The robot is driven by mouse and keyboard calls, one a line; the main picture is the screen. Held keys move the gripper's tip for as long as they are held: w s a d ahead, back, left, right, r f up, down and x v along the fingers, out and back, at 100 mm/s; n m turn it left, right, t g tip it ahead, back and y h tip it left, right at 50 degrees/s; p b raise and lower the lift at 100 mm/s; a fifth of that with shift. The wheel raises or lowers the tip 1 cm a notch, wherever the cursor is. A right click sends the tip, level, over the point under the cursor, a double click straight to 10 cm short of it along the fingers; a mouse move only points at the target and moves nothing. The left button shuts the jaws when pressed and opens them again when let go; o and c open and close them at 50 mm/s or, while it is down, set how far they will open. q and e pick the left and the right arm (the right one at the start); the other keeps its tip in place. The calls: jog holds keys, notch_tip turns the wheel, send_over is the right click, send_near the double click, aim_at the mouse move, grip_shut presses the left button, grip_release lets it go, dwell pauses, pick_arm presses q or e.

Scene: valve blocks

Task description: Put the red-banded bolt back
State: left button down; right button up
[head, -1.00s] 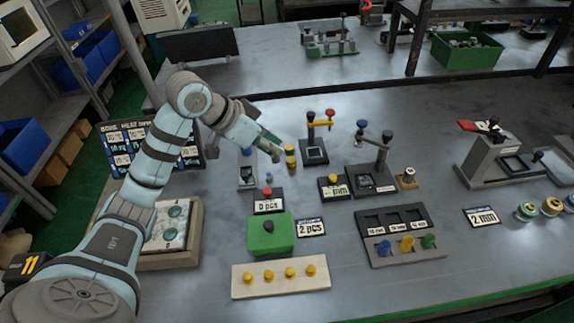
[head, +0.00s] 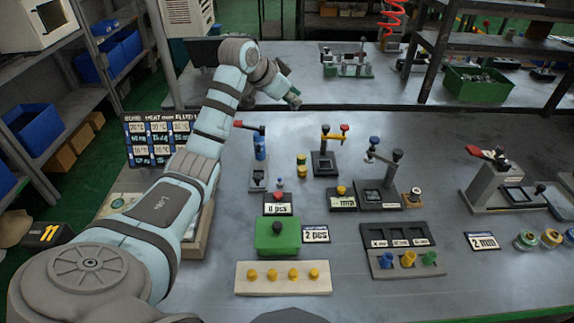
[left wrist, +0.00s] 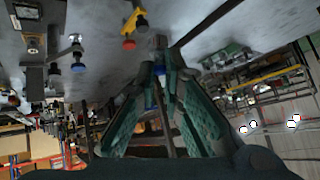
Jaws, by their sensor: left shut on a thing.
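My left gripper (head: 292,101) is raised over the far part of the table in the head view. It also shows in the left wrist view (left wrist: 158,62), with its two green fingers closed together at the tips. It is shut on a small greyish thing (left wrist: 158,42), too dark and small to identify. A bit of blue shows between the fingers, and I cannot tell what it belongs to. I cannot make out a red band on any bolt. A blue cylinder under a red-ended lever (head: 260,147) stands below the gripper. My right gripper is not in view.
A stand with yellow and red handles (head: 325,160) and a dark-knobbed clamp stand (head: 380,185) are to the right. Nearer are a green block (head: 278,236), a pale strip with yellow knobs (head: 250,280) and a dark slotted tray (head: 388,262).

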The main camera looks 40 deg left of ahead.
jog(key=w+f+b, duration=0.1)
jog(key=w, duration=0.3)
pick_arm(q)
jog(key=shift+n+g, duration=0.4)
jog(key=s+f+b, duration=0.1)
jog(key=f, duration=0.6)
jog(key=s+a+f+b, duration=0.1)
jog(key=f, duration=0.6)
jog(key=s+a+f+b, duration=0.1)
jog(key=s+f, duration=0.1)
jog(key=f, duration=0.5)
jog(key=shift+s+f, duration=0.1)
jog(key=shift+f, duration=0.2)
jog(key=shift+a+f, duration=0.1)
jog(key=shift+f, duration=0.1)
jog(key=shift+s+a, duration=0.1)
jog(key=c, duration=1.7)
grip_release()
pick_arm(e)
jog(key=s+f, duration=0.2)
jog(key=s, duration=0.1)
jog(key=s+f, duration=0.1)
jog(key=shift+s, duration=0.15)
